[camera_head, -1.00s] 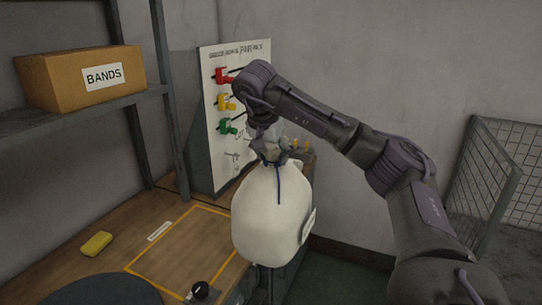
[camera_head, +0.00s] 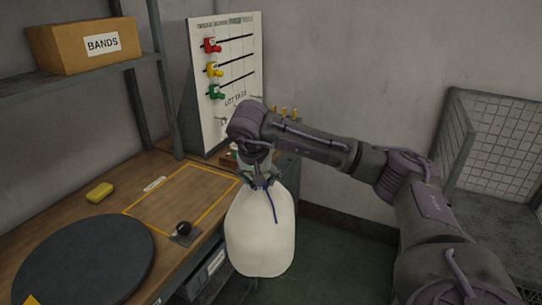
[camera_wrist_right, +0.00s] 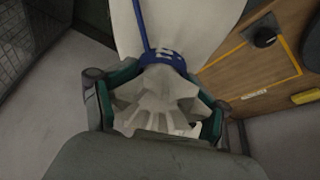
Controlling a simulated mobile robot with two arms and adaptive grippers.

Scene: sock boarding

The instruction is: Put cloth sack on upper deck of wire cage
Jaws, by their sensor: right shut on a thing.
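A white cloth sack (camera_head: 260,232) with a blue tie hangs upright below my right gripper (camera_head: 258,178), clear of the table edge and over the floor. My right gripper is shut on the gathered neck of the sack. In the right wrist view, the gripper's fingers (camera_wrist_right: 153,105) close around the pleated neck, and the sack's body (camera_wrist_right: 178,28) and blue tie show beyond. The wire cage (camera_head: 500,140) stands at the far right, with a grey deck surface (camera_head: 490,215) in view; part of it is hidden by my right arm. My left gripper is not in view.
A wooden table (camera_head: 140,185) at the left carries a dark round disc (camera_head: 85,262), a yellow block (camera_head: 100,193) and a black knob (camera_head: 184,229). A board (camera_head: 225,80) with coloured pegs stands behind it. A BANDS box (camera_head: 85,45) sits on a shelf. Green floor (camera_head: 335,255) lies between table and cage.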

